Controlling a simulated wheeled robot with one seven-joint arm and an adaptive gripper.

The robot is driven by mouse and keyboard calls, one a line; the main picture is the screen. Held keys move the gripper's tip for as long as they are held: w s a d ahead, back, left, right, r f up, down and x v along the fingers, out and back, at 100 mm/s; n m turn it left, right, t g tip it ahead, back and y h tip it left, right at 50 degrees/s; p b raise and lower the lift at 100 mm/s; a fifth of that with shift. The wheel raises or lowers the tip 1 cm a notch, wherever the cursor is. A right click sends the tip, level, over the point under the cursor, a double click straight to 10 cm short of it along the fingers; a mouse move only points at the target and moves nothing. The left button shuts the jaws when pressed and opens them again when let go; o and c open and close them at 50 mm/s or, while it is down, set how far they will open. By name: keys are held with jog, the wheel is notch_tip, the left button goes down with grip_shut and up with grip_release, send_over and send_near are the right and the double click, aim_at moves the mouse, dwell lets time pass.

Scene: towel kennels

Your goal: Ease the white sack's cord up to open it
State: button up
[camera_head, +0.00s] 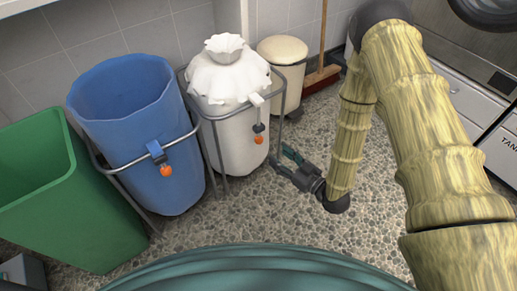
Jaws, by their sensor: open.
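The white sack (238,140) hangs upright in a grey metal frame stand at the upper middle. Its top is gathered into a ruffled neck (224,45) and looks drawn closed. A white tab (256,99) with a dark hanging piece and an orange bead (259,139) hangs at its front right; this looks like the cord end. My gripper (284,160) is open and empty, just right of the sack's lower part and below the bead. It appears apart from the cord. Whether it touches the sack or stand cannot be told.
A blue open sack (125,90) with its own orange bead stands left of the white one. A green bin (75,215) is at far left. A lidded cream bin (283,50) and a broom (322,75) stand behind. Speckled floor (235,215) is clear in front.

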aim_at(258, 140)
jog(key=shift+y, duration=0.3)
jog(key=shift+b+x, duration=2.4)
jog(key=shift+x, duration=3.2)
jog(key=shift+f, duration=0.1)
jog(key=shift+c, duration=0.2)
grip_shut()
